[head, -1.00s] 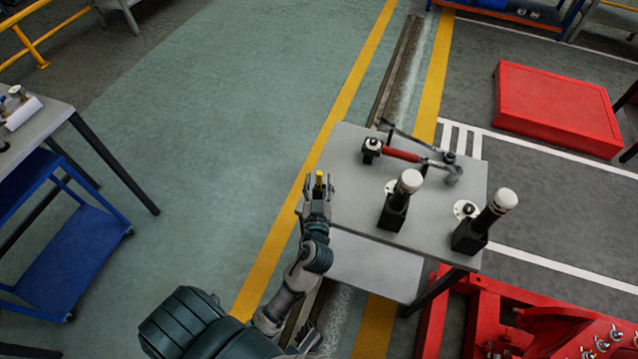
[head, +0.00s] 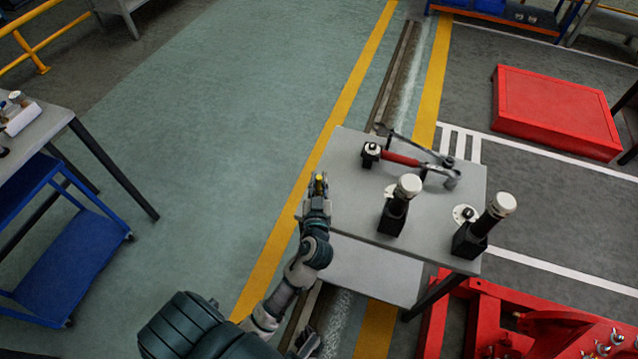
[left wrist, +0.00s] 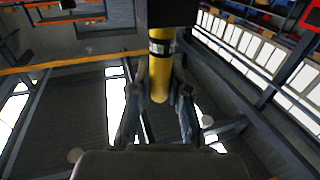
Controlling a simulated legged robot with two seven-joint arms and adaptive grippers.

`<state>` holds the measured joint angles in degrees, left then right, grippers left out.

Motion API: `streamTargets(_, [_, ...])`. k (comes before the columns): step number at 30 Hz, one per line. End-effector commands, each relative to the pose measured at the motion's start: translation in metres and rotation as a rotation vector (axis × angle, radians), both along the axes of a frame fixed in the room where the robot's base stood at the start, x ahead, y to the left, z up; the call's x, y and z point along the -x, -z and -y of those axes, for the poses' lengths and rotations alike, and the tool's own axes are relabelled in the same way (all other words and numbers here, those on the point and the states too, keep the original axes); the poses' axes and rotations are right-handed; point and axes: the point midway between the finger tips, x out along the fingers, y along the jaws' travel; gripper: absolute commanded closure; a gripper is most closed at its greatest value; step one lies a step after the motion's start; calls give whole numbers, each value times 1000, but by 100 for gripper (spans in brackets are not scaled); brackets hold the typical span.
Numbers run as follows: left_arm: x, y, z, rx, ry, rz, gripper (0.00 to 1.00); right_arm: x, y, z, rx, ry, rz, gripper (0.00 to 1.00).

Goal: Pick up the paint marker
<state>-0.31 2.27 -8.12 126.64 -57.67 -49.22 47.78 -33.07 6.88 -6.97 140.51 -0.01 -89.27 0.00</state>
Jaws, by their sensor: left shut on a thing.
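The paint marker (head: 320,179) is a yellow stick at the tip of my left gripper (head: 318,187), by the left edge of the grey table (head: 350,215). In the left wrist view the yellow marker (left wrist: 160,78), with a dark and pale band and a black upper part, sits between the two fingers of the left gripper (left wrist: 165,93). The left gripper is shut on it. Most of the marker is hidden by the gripper in the head view. I cannot tell its exact height over the table. My right gripper is not in view.
A red-handled tool (head: 400,158) lies at the table's back. Two black-and-white upright devices (head: 397,208) (head: 485,228) stand to the right. A red frame (head: 480,310) is at the lower right, a blue trolley (head: 75,260) at left. The green floor between is clear.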

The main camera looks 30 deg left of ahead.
Motion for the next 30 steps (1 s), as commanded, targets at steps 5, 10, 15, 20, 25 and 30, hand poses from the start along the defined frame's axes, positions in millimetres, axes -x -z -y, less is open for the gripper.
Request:
streamTargets(5, [0,-20,0,3,-1,7,100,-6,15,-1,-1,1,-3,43])
streamTargets(10, [0,-47,0,3,-2,7,100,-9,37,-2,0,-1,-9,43])
streamTargets(15, [0,-74,0,4,-1,7,100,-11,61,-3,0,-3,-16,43])
streamTargets(20, [0,-93,0,3,0,5,100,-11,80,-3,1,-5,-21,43])
streamTargets(25, [0,-100,0,1,0,3,100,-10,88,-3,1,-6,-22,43])
streamTargets(30, [0,-99,0,0,0,2,100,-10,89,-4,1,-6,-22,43])
